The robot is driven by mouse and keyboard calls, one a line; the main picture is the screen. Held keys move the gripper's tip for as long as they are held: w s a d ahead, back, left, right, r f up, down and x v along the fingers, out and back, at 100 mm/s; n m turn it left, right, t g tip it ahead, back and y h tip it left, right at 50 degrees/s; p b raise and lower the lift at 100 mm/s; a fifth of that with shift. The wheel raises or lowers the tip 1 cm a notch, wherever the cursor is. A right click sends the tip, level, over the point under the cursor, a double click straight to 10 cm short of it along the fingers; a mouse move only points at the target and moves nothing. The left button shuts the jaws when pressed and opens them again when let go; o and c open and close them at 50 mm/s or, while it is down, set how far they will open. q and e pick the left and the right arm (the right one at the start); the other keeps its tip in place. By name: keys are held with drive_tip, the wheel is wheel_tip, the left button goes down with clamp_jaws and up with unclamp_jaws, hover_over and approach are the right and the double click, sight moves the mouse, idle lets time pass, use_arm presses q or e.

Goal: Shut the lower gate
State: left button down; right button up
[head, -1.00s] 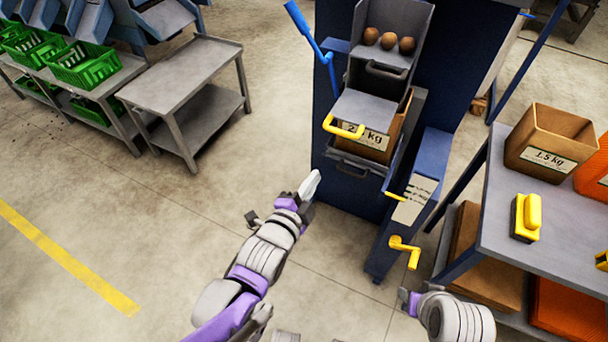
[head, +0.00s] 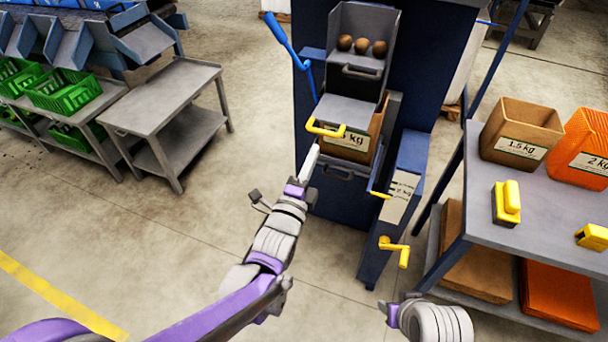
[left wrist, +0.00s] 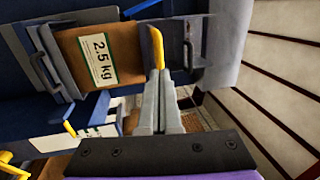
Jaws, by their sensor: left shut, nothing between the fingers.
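The lower gate (head: 347,109) is a grey plate with a yellow handle (head: 326,130) on its front edge. It sticks out from the blue grader, below the upper tray and over a brown paper bag. My left gripper (head: 310,160) is shut and empty, its tips just below the left part of the yellow handle. In the left wrist view my shut fingers (left wrist: 163,90) are close against the yellow handle (left wrist: 157,47); I cannot tell whether they touch. My right gripper (head: 393,314) shows low in the head view, its jaws unclear.
Several potatoes (head: 362,46) sit in the upper tray. A blue lever (head: 285,37) stands left of it. A yellow crank (head: 395,248) is at the lower right of the grader. A side table (head: 545,215) with bags is at right; a grey cart (head: 160,105) is at left.

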sight(334, 112)
use_arm(q)
drive_tip(key=shift+x, duration=1.9)
drive_tip(key=x, duration=0.4)
drive_tip(key=f+x, duration=0.1)
drive_tip(key=x, duration=0.3)
drive_tip(key=f+x, duration=0.1)
drive_tip(key=x, duration=0.3)
drive_tip(key=shift+w+d, duration=0.1)
drive_tip(key=shift+r, duration=0.15)
